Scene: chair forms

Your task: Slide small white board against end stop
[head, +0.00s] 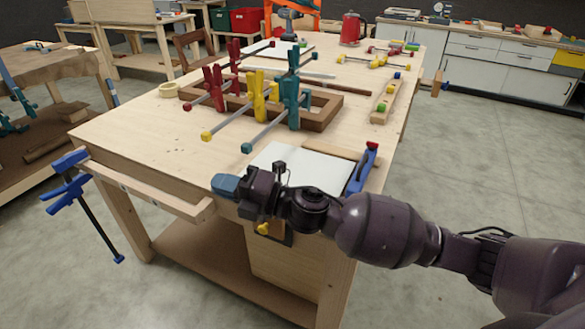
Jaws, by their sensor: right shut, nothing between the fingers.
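The small white board (300,167) lies flat on the workbench near its front right corner. My right gripper (226,186) is shut and empty at the board's near left side, above the front edge of the bench. The gripper and forearm hide the board's near edge, and I cannot tell whether the fingers touch it. A light wooden strip (333,152), which looks like the end stop, lies along the board's far side. Any gap between them is too small to tell. My left gripper is not in view.
A blue clamp (362,172) stands at the board's right side. Red, yellow and teal clamps (259,95) hold a brown wooden frame (322,109) farther back. A wooden bar (150,188) runs along the bench's front left edge. The bench top left of the board is clear.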

